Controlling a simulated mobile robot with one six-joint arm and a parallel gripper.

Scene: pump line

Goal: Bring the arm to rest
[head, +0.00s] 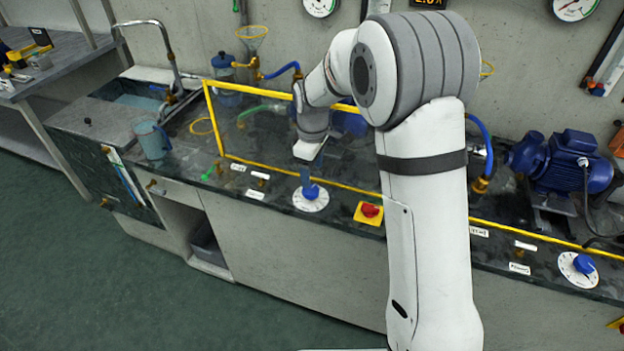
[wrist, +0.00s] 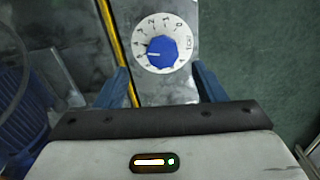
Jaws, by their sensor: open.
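My arm reaches out over the bench in the head view. My gripper (wrist: 160,84) is open in the wrist view, its two blue fingers apart with nothing between them. It also shows in the head view (head: 308,180), small and partly hidden by its own body. A blue knob (wrist: 170,55) on a round white numbered dial (wrist: 148,30) lies just beyond the fingertips. In the head view the same knob (head: 311,192) sits right below my gripper, on the front strip of the bench. I cannot tell the exact gap between fingers and knob.
A red button on a yellow plate (head: 369,212) is right of the dial. A yellow-framed clear panel (head: 290,140) stands behind it. A blue pump motor (head: 565,165) and a second dial (head: 578,268) are at the right. A jug (head: 152,140) stands by the sink. The floor in front is clear.

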